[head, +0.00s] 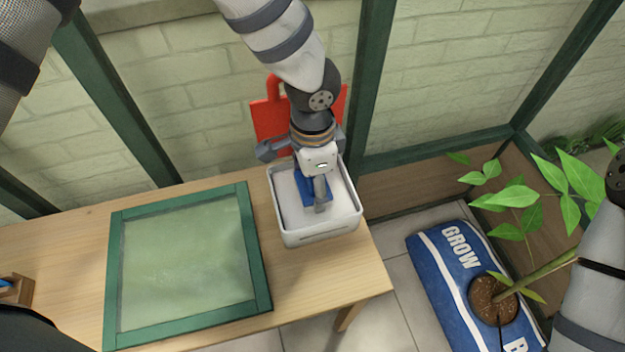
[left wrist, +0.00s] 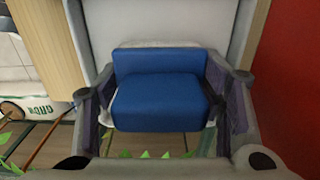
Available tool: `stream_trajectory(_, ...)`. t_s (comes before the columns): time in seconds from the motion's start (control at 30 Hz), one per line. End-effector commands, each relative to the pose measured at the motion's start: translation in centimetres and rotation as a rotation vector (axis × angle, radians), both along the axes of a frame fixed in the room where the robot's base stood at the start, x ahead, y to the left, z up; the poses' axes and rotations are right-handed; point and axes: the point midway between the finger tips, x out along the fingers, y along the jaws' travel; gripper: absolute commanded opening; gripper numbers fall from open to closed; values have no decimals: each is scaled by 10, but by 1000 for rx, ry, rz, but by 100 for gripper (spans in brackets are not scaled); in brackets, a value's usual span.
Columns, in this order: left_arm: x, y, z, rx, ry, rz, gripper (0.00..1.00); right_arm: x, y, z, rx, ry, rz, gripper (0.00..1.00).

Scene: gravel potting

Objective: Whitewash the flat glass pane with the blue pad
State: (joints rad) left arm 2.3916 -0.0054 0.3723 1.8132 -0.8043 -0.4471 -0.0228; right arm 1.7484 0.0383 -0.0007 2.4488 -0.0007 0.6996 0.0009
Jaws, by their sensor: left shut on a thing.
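The flat glass pane (head: 185,262) lies in a green frame on the wooden bench and looks pale green and see-through. My left gripper (head: 316,192) points down into a white tray (head: 325,235) to the right of the pane. It is shut on the blue pad (head: 303,190), which shows partly beneath the fingers. In the left wrist view the blue pad (left wrist: 160,100) sits between both fingers. The tray holds a flat white surface; I cannot tell whether the pad touches it. My right gripper is not in view.
A red object (head: 270,118) stands behind the tray. A blue GROW bag (head: 440,285) and a leafy plant in a brown root ball (head: 493,298) are at the right, off the bench. A small wooden box (head: 16,290) sits at the left. The bench between pane and tray is clear.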

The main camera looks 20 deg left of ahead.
Motion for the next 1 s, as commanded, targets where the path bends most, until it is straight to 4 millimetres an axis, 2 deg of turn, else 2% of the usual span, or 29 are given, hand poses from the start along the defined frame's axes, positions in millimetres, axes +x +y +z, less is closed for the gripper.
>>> stream_trajectory(0.17, -1, 0, 3, 0, 2, 0, 40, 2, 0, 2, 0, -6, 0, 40)
stream_trajectory(0.73, 1, 0, 66, -1, -7, 0, 40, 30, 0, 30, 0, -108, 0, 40)
stream_trajectory(1.0, 0, 0, 70, 0, 1, 0, 40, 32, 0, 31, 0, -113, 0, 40)
